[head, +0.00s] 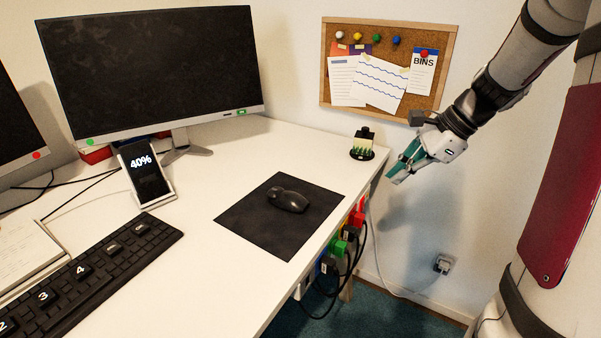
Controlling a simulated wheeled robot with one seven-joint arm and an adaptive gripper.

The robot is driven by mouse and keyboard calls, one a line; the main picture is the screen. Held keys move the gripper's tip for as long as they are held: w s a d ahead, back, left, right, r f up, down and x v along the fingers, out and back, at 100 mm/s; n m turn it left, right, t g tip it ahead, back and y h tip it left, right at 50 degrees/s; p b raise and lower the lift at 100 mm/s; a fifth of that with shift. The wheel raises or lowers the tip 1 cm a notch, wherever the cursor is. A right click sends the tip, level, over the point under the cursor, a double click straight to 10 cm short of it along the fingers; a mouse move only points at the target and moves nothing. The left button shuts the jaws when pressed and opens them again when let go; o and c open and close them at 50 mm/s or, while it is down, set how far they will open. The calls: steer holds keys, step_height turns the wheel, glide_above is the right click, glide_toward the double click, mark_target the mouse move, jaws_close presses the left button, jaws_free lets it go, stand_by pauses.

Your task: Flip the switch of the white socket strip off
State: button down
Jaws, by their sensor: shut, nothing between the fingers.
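A white socket strip (303,287) runs along the right edge of the desk, mostly hidden by the plugs and the desk edge. Green (338,247) and red (359,211) parts, with black plugs and cables, show along it. Its switch cannot be made out clearly. My gripper (396,178), with teal fingers, is shut and empty. It points down and left, in the air just right of the desk's far right corner. In the picture it is above and right of the strip, apart from it.
The white desk (210,160) holds a monitor (155,70), a phone on a stand (145,172), a keyboard (85,268) and a mouse (288,199). A small dark stand (362,145) is near the far right corner. A wall outlet (443,264) is low on the right. Loose cables hang below the strip.

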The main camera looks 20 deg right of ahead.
mark_target(363, 205)
steer(key=w+d+f+m+t+b, duration=0.2)
steer(key=d+f+m+b, duration=0.3)
steer(key=d+f, duration=0.55)
steer(key=w+a+f+m+b, duration=0.1)
steer(key=w+a+f+b, duration=0.3)
steer(key=w+a+f, duration=0.2)
steer(key=shift+w+a+f+b, duration=0.25)
steer(key=shift+w+f+b, duration=0.15)
steer(key=shift+w+f, duration=0.9)
steer(key=shift+a+f, duration=0.1)
steer(key=shift+f, duration=0.1)
steer(key=shift+w+a+f+p, duration=0.2)
steer(key=shift+f+p, duration=0.25)
steer(key=shift+p, duration=0.55)
steer(key=shift+r, duration=0.15)
